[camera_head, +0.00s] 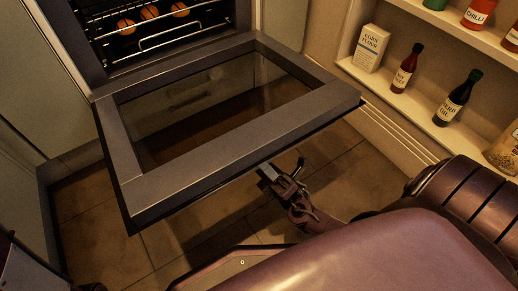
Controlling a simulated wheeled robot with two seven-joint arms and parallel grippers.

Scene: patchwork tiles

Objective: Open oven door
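The oven door (230,142), a dark frame with a glass window, is swung down and open, close to level. Its hinge side meets the front of the oven (150,40), and the cavity above shows. The door's handle cannot be seen. My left gripper is out of view.
Wire racks (155,40) in the oven hold several round orange-brown items. On the right, shelves (400,100) hold a corn flour box (370,48), a red bottle (406,70) and a dark oil bottle (457,98). Tiled floor (95,225) is clear below the door.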

